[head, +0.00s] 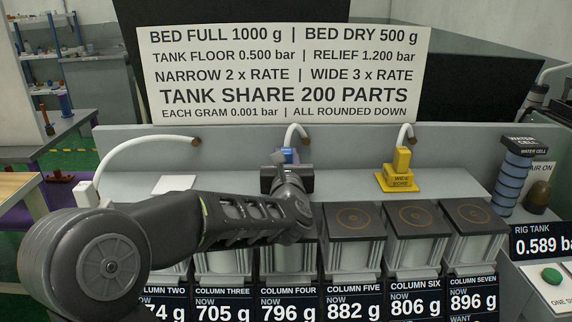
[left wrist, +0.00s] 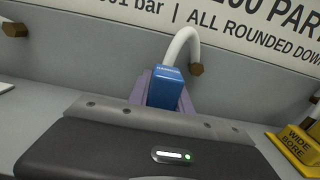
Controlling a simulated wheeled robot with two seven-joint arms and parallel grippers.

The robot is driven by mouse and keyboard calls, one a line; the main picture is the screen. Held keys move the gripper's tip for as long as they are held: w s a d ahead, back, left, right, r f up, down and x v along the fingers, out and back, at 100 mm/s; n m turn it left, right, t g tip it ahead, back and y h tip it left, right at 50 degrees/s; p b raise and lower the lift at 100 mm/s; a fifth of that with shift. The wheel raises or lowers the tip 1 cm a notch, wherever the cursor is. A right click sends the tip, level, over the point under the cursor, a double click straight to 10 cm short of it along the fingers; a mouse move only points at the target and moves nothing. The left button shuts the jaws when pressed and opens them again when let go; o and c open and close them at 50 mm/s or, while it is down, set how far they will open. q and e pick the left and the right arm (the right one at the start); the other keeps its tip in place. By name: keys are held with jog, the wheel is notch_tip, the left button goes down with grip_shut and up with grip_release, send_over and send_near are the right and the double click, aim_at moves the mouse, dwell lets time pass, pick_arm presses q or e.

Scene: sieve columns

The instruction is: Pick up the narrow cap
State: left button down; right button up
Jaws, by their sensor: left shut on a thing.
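The narrow cap (left wrist: 165,88) shows in the left wrist view as a blue block with small, hard-to-read lettering and a purplish part around its foot. A white hose meets or passes behind its top. In the head view only a small blue part of the cap (head: 288,154) shows above my left gripper (head: 286,178). My left gripper is shut on the cap at the grey shelf behind the columns. Its fingertips and the cap's lower part are hidden behind the gripper body. My right gripper is not in view.
A yellow wide bore cap (head: 401,172) stands on the shelf to the right. Several dark-topped columns (head: 354,220) line the front. A blue water cell (head: 511,180) and a green button (head: 551,276) are at the right. A sign (head: 284,75) stands behind.

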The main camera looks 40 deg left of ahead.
pick_arm(q)
notch_tip(320, 180, up, 10)
jog(key=shift+r+p, duration=0.1)
jog(key=shift+p, duration=0.8)
